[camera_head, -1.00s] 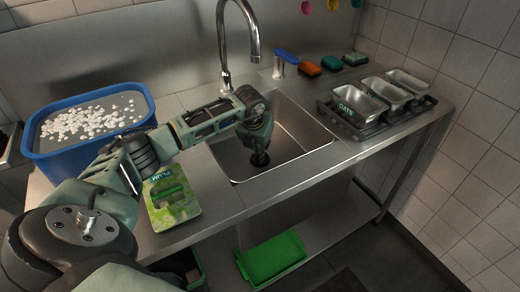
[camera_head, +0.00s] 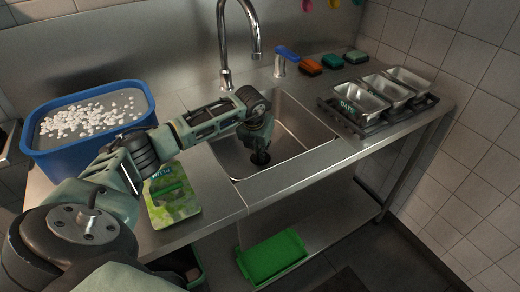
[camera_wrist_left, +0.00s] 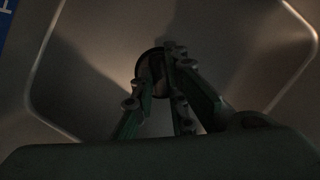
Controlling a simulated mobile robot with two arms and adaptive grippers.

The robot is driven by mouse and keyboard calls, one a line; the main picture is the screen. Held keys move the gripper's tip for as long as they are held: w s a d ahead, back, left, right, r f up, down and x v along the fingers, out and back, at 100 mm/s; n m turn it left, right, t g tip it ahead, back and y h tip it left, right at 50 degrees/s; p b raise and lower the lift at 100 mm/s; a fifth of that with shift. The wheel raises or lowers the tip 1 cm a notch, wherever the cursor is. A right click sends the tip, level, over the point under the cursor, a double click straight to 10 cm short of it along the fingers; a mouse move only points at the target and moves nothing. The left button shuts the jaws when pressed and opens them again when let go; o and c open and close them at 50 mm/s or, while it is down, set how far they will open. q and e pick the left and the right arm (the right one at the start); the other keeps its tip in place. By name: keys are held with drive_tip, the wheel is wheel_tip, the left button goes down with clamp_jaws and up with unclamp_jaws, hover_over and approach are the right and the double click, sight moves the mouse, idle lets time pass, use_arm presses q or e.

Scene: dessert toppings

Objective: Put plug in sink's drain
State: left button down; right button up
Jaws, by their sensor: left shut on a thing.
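My left gripper (camera_head: 260,148) reaches down into the steel sink (camera_head: 302,137). The dark round plug (camera_head: 260,158) is at its fingertips, low in the basin. In the left wrist view my left gripper (camera_wrist_left: 158,88) has its fingers closed on the plug (camera_wrist_left: 147,66), with the sink (camera_wrist_left: 85,75) around it. The drain cannot be told apart from the plug here, so I cannot tell whether the plug is seated. My right gripper is not in view.
The faucet (camera_head: 224,60) rises behind the sink. A blue tub (camera_head: 80,155) of white pieces and a green package (camera_head: 172,200) are on the left. Steel containers in a dark rack (camera_head: 340,118) and sponges (camera_head: 310,67) are on the right. A green tray (camera_head: 270,256) is below.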

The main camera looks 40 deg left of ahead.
use_arm(q)
drive_tip(key=c, duration=1.7)
unclamp_jaws()
drive_tip(key=shift+o, duration=0.2)
drive_tip(key=shift+r, duration=0.15)
drive_tip(key=shift+r+p, duration=0.8)
drive_tip(key=shift+r, duration=0.15)
drive_tip(key=shift+r+p, duration=1.8)
drive_tip(key=shift+r, duration=0.85)
wheel_tip(320, 180, up, 3)
drive_tip(key=shift+f+p, duration=0.2)
drive_tip(key=shift+p, duration=0.55)
